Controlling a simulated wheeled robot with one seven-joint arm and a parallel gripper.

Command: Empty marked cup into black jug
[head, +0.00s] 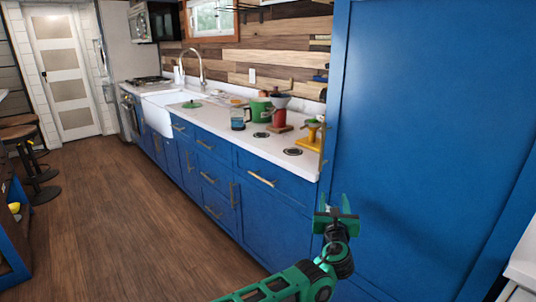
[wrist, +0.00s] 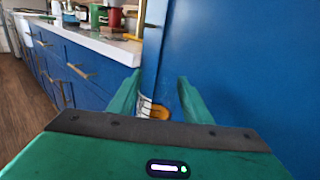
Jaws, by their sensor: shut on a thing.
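My gripper (head: 335,207) is out in front of the tall blue panel, below and to the right of the counter's near end. In the wrist view its two green fingers (wrist: 161,88) are shut on a small clear cup (wrist: 146,106) with pale stripe-like marks. Something orange (wrist: 160,113) shows at the cup, perhaps its contents. Most of the cup is hidden behind the gripper body, and I cannot tell its tilt exactly. In the head view the cup is too small to make out. I cannot make out a black jug for certain in either view.
The white counter (head: 225,124) holds a clear jar with blue (head: 238,120), a green canister (head: 260,111), a red vessel (head: 279,118) under a dark bowl-shaped top, and a yellow stand (head: 309,139). A tall blue panel (head: 430,120) stands close by. The wooden floor (head: 130,215) is clear.

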